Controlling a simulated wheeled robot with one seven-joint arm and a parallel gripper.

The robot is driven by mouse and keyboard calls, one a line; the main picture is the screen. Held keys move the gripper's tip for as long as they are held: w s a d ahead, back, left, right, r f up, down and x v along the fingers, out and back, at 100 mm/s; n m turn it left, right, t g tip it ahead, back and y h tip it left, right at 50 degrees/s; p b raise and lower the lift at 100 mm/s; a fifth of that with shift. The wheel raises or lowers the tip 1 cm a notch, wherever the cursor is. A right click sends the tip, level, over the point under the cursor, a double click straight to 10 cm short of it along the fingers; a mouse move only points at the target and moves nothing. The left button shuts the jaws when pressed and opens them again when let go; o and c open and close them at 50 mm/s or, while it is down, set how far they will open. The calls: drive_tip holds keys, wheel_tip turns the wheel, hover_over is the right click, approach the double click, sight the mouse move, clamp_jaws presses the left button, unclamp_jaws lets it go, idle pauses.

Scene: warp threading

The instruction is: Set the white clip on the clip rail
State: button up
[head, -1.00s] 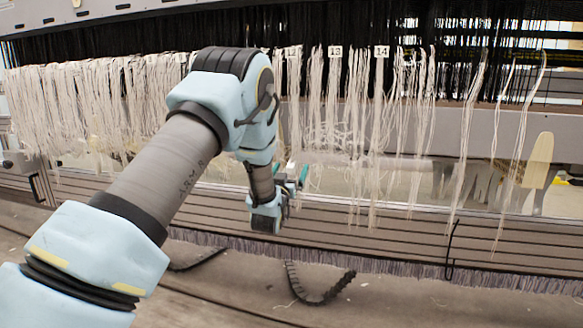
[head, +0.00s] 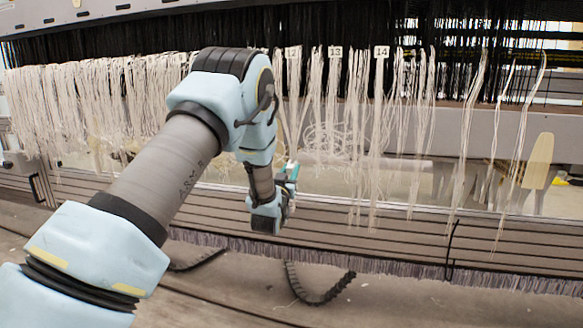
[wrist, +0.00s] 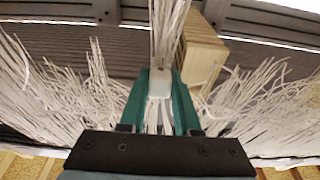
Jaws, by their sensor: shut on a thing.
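My gripper (wrist: 160,92) has green fingers closed on the white clip (wrist: 161,82), a small pale block in the middle of the wrist view. A bundle of white threads (wrist: 167,30) runs from the clip toward the top of the picture, and strands also show between the fingers below it. In the head view my gripper (head: 290,178) hangs low in front of the slatted grey boards, below the thread fringe, and the clip is barely visible there. I cannot clearly identify the clip rail in either view.
A wooden block (wrist: 202,55) stands close to the right of the held bundle. Loose threads (wrist: 70,90) spread on both sides of the fingers. In the head view, numbered thread bundles (head: 335,90) hang right of my arm, and a pale wooden paddle (head: 538,162) stands far right.

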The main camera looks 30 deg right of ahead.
sight(290, 172)
clamp_jaws()
drive_tip(key=shift+b+v, duration=0.75)
drive_tip(key=shift+v, duration=2.25)
drive_tip(key=shift+f, duration=0.1)
